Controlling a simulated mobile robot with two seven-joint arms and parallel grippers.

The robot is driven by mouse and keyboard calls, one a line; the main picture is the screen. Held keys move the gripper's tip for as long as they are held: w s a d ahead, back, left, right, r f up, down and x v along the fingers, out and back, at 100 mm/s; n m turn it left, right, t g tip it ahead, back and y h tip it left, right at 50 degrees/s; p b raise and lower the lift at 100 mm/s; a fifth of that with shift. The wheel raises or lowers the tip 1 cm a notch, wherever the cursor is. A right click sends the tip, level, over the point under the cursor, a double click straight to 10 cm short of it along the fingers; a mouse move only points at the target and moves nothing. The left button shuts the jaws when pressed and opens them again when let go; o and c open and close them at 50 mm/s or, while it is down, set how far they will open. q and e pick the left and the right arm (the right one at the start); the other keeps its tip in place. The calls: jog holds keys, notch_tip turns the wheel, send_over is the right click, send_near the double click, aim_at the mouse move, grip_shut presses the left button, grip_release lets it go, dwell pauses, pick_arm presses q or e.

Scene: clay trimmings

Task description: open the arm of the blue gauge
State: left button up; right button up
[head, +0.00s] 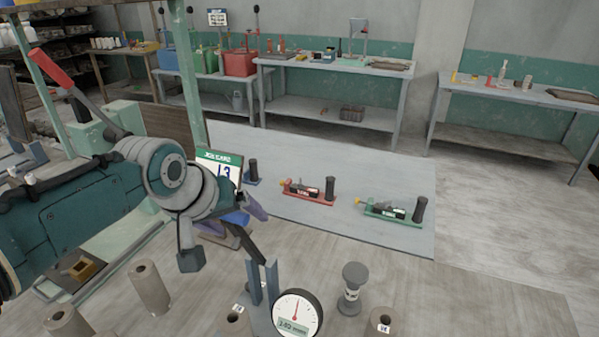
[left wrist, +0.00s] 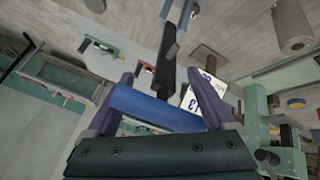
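The gauge has a round white dial (head: 297,313) on a blue-grey stand at the bottom of the head view. Its dark arm (head: 253,247) slants up and left from the stand to a blue bar-shaped handle (head: 238,217). My left gripper (head: 245,211) is at this handle, its purple fingers partly hidden by the wrist. In the left wrist view the blue handle (left wrist: 155,107) spans between the two widely spaced fingers, seemingly touching both. The dark arm (left wrist: 166,65) runs away from it. My right gripper is not in view.
A small calendar stand (head: 220,165) is behind the gripper. A grey mat (head: 330,225) bears a red tool (head: 307,190) and a green tool (head: 395,210). Beige cylinders (head: 150,288) and a grey knobbed post (head: 350,290) stand near the gauge. Floor to the right is clear.

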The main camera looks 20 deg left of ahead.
pick_arm(q)
jog(key=shift+s+r+p, duration=0.25)
jog(key=shift+r+p, duration=0.05)
jog(key=shift+r, duration=0.25)
jog(key=p+v, duration=0.1)
jog(key=v, duration=0.7)
jog(key=shift+s+r, duration=0.3)
